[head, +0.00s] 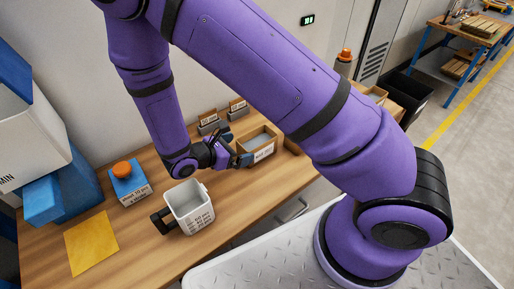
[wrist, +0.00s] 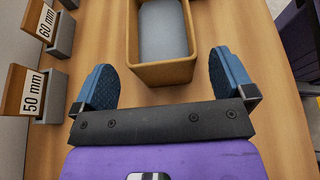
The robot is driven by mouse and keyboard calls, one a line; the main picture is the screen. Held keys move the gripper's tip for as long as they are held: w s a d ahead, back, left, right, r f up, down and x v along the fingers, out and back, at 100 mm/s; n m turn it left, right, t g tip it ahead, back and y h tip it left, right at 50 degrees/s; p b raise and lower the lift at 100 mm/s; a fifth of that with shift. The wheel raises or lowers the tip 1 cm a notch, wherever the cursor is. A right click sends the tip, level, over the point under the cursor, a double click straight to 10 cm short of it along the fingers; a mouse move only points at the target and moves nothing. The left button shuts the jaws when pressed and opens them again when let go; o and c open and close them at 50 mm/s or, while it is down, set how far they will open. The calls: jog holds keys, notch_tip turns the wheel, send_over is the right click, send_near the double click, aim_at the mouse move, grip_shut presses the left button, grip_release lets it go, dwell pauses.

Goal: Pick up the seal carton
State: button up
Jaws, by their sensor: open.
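An open brown carton with a white label, which fits the seal carton (head: 266,152), stands upright on the wooden bench. Its label is too small to read. In the wrist view the carton (wrist: 161,73) is at the top centre, with a grey interior and its far end cut off. My gripper (head: 239,149) is low over the bench at the carton's left side. In the wrist view my gripper (wrist: 163,75) has its two blue fingers wide apart, on either side of the carton's near end. I see no contact, and nothing is held.
Stands marked 50 mm (wrist: 33,94) and 60 mm (wrist: 61,33) are left of the carton in the wrist view. A white labelled bin (head: 190,207), a blue box with an orange knob (head: 129,184) and a yellow sheet (head: 91,243) lie nearer on the bench (head: 150,240).

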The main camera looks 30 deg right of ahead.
jog(key=x, duration=0.5)
jog(key=shift+s+r, duration=0.1)
jog(key=shift+c, duration=0.2)
jog(key=c, duration=1.3)
jog(key=shift+c, duration=0.2)
jog(key=shift+r, duration=0.15)
notch_tip(320, 180, up, 10)
